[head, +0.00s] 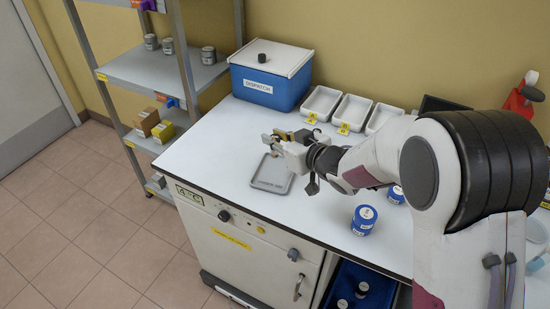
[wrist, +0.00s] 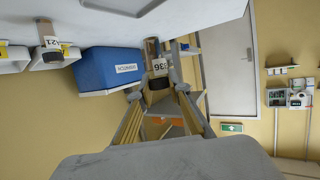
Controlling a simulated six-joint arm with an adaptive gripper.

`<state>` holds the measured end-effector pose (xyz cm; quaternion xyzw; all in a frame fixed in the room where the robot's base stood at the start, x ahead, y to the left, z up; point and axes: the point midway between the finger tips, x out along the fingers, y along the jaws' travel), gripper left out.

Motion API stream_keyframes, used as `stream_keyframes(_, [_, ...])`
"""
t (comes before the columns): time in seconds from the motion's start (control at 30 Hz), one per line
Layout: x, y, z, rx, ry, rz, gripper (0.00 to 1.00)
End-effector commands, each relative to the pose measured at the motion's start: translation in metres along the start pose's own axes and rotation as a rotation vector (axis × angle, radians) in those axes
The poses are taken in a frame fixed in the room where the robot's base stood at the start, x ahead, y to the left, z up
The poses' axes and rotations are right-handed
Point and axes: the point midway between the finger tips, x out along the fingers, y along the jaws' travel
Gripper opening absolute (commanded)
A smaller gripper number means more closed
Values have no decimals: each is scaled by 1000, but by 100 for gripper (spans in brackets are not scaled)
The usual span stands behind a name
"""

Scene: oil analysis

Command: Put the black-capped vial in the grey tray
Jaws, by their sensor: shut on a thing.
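My gripper (head: 272,143) is above the worktop, just behind and over the small grey tray (head: 270,174). In the wrist view its two fingers (wrist: 160,88) are shut on a small amber vial (wrist: 160,68) with a white label and a dark cap. The wrist picture is upside down, so the vial hangs roughly upright with its cap up. In the head view the vial is too small to make out clearly at the fingertips.
A blue lidded box (head: 268,82) stands behind the gripper, with white trays (head: 352,112) to its right. Another labelled amber vial (wrist: 51,42) shows near the white trays in the wrist view. Blue-capped jars (head: 364,219) stand right of the grey tray. A shelf rack (head: 160,75) is left.

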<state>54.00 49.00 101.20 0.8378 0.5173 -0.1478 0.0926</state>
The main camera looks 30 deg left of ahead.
Motion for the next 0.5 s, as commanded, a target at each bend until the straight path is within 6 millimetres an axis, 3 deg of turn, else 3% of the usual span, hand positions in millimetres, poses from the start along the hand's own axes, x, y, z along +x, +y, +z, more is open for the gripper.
stream_keyframes(0.2, [9,0,24,1,0,-1,0])
stream_keyframes(0.5, [10,0,28,0,1,0,0])
